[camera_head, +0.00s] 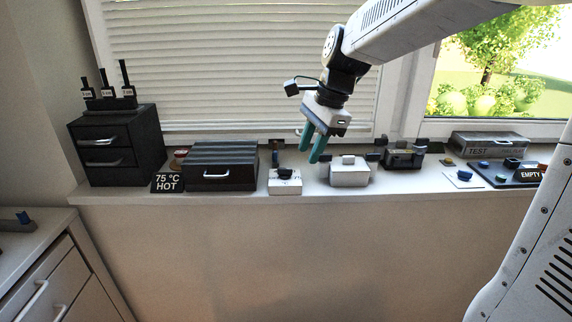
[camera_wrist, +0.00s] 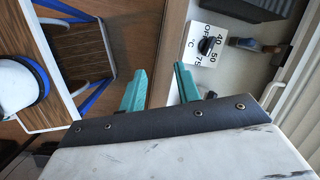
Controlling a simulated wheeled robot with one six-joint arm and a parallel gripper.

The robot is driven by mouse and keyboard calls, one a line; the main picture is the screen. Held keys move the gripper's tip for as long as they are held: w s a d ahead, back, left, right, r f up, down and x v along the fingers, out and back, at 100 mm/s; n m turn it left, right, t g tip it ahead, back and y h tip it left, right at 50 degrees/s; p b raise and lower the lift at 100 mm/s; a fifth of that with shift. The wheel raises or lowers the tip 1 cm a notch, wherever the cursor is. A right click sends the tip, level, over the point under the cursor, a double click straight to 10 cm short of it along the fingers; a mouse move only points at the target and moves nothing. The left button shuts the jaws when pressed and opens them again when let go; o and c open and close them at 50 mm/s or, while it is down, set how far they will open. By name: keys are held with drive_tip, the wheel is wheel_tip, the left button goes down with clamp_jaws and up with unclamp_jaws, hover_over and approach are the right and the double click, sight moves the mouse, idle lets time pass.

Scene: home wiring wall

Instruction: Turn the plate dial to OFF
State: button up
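The plate dial is a black knob (camera_head: 285,173) on a small white box (camera_head: 284,187) on the windowsill. In the wrist view the knob (camera_wrist: 208,45) sits on a white face (camera_wrist: 195,42) marked OFF, 40, 50, 75 and °C. I cannot tell for certain which mark the knob points to. My gripper (camera_head: 310,152) has teal fingers and hangs above the sill, a little to the right of the dial and apart from it. In the wrist view my gripper (camera_wrist: 161,72) has its fingers spread with nothing between them; the dial lies beyond the right finger.
A black ridged box (camera_head: 221,168) with a "75 °C HOT" sign (camera_head: 168,183) stands left of the dial. A white box (camera_head: 349,172) stands to its right, then a dark device (camera_head: 402,157). A small upright item (camera_head: 275,152) stands behind. Space in front of the sill is clear.

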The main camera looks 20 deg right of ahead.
sight(285, 172)
drive_tip(key=w+d+f+m, duration=0.1)
drive_tip(key=w+f+m, duration=0.15)
drive_tip(key=w, duration=0.25)
drive_tip(key=w+f+m, duration=0.1)
drive_tip(key=w+m, duration=0.3)
drive_tip(key=w, duration=0.1)
drive_tip(key=shift+t+y, duration=0.3)
drive_tip(key=shift+y, duration=0.2)
drive_tip(key=x, duration=0.8)
drive_tip(key=shift+w+d, duration=0.25)
drive_tip(key=shift+w, duration=0.1)
clamp_jaws()
